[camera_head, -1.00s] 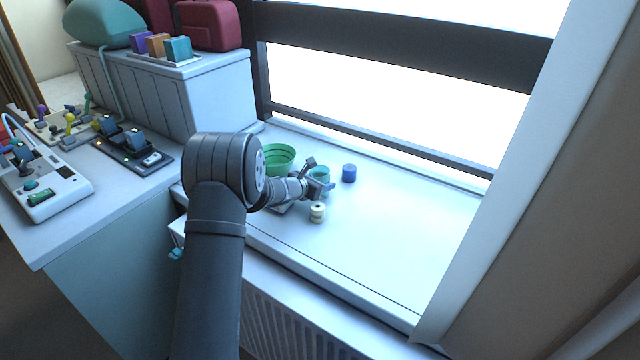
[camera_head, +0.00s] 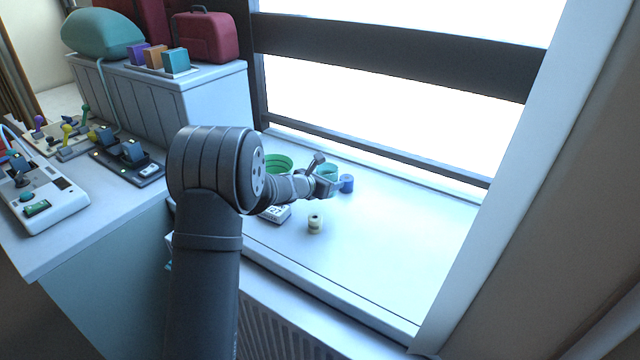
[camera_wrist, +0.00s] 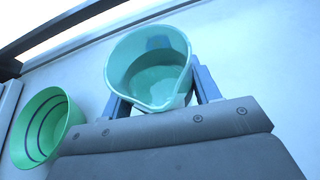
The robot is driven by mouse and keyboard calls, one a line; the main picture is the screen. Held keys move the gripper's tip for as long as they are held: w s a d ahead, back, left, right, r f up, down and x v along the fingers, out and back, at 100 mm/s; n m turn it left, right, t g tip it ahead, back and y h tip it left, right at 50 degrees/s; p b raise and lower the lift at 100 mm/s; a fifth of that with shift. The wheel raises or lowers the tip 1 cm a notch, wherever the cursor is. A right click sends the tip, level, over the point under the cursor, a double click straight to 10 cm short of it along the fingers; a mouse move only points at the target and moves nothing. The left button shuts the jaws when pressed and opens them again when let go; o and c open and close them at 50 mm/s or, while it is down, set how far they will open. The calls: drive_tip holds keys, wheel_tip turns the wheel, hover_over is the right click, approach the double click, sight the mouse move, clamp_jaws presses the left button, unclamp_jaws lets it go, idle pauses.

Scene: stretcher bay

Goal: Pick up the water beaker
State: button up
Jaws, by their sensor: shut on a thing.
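The water beaker is a teal cup with a pouring lip; in the wrist view the beaker (camera_wrist: 150,62) stands between my two fingers, and I see down into pale water inside it. My gripper (camera_wrist: 162,100) is shut on it, with one blue finger on either side. In the head view the beaker (camera_head: 327,171) shows at the end of my gripper (camera_head: 324,184), partly hidden by it. It appears raised above the white sill. Its underside is hidden.
A green bowl (camera_head: 279,164) stands left of the beaker, also in the wrist view (camera_wrist: 45,125). A blue cylinder (camera_head: 346,183) is close on the right. A cream spool (camera_head: 315,223) and a small white device (camera_head: 275,213) lie nearer. The sill's right part is clear.

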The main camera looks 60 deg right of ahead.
drive_tip(key=s+r, duration=0.4)
drive_tip(key=s, duration=0.3)
drive_tip(key=shift+s+a+r, duration=0.35)
drive_tip(key=shift+a, duration=0.1)
idle(1.2)
